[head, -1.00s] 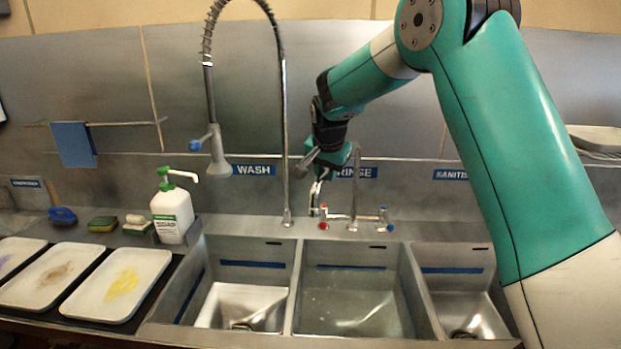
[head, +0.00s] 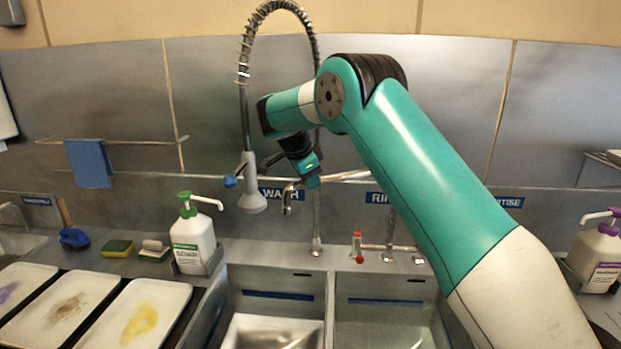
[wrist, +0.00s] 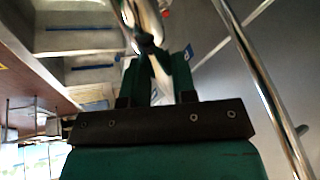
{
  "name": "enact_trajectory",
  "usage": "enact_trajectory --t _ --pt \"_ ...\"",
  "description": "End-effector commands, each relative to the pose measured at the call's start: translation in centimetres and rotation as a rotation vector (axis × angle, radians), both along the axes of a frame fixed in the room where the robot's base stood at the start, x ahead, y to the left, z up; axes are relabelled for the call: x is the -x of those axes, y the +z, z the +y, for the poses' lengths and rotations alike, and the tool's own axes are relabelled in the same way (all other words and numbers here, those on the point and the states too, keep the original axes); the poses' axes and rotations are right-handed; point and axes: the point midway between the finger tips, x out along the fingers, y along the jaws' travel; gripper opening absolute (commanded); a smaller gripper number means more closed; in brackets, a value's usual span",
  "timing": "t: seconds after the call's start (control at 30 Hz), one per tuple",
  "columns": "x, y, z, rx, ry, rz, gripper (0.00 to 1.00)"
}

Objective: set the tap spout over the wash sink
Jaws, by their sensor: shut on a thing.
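The metal tap spout (head: 345,176) runs left from the tap riser behind the rinse sink (head: 385,325). Its down-turned end (head: 287,205) is in front of the WASH label (head: 272,194) and, in the head view, above the wash sink (head: 275,280). My gripper (head: 307,180) is shut on the spout near this end. In the wrist view the shiny spout (wrist: 145,30) passes between the green fingers of my gripper (wrist: 157,75). My arm hides part of the RINSE label and the sink area to the right.
A spring hose with a spray head (head: 252,190) hangs just left of the spout end, and its upright pipe (head: 317,225) stands close by. The soap bottle (head: 193,240) and dirty trays (head: 145,310) are at left. A purple-topped bottle (head: 597,255) is at right.

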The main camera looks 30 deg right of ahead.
Motion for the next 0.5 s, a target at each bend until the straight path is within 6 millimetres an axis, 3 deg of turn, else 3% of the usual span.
enact_trajectory --t 0.5 --pt "0.04 0.06 -0.45 -0.003 -0.02 0.0 0.0"
